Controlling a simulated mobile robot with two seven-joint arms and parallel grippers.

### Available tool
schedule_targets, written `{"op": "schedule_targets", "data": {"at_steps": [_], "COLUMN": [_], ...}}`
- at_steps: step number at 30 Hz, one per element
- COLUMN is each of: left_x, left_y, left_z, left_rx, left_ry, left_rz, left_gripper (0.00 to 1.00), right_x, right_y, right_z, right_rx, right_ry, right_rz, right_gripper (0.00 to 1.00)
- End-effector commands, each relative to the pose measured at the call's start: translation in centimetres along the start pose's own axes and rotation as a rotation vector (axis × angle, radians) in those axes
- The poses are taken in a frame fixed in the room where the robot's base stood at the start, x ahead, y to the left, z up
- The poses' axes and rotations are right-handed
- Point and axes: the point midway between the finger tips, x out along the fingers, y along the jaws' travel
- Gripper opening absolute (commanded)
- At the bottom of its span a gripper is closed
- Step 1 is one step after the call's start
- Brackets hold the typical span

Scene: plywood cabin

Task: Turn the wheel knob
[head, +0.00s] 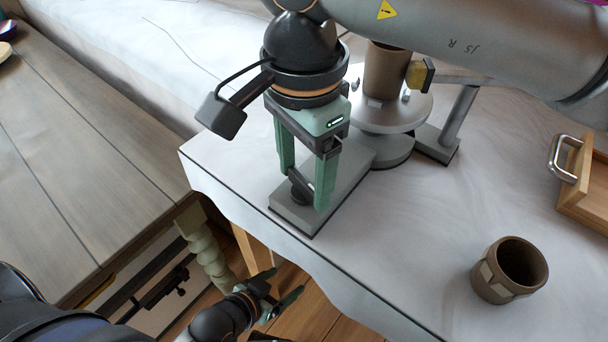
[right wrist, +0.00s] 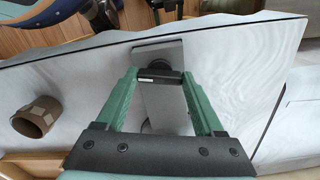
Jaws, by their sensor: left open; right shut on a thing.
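The wheel knob (head: 301,187) is a small black knob on the near end of a flat grey base (head: 351,168). A round grey wheel (head: 412,112) with a brown pot (head: 386,70) on it stands at the base's far end. My right gripper (head: 304,190) points down over the base, its green fingers on either side of the knob and shut on it. The right wrist view shows the knob (right wrist: 160,77) between the two fingertips. The fingers hide part of the knob. My left gripper (head: 281,287) is open and empty, low beside the table's front edge.
A brown cup (head: 510,270) stands on the white-topped table at the lower right. A wooden tray (head: 586,185) with a metal handle is at the right edge. A grey post and arm (head: 459,118) stand beside the wheel. A plank-topped bench (head: 85,150) is at left.

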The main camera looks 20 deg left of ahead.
Motion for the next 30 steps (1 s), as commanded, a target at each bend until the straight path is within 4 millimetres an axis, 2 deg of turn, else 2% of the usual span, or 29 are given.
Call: {"op": "schedule_targets", "data": {"at_steps": [17, 30], "left_x": [0.9, 1.4], "left_y": [-0.5, -0.8], "left_z": [0.9, 2.4], "left_rx": [0.004, 0.004], "left_ry": [0.007, -0.007], "left_rz": [-0.007, -0.011], "left_gripper": [0.8, 0.8], "right_x": [0.1, 0.0], "right_y": [0.0, 0.0], "right_z": [-0.1, -0.1], "right_rx": [0.551, 0.97], "right_ry": [0.002, 0.003], "right_rz": [-0.003, -0.003], "right_gripper": [0.14, 0.14]}}
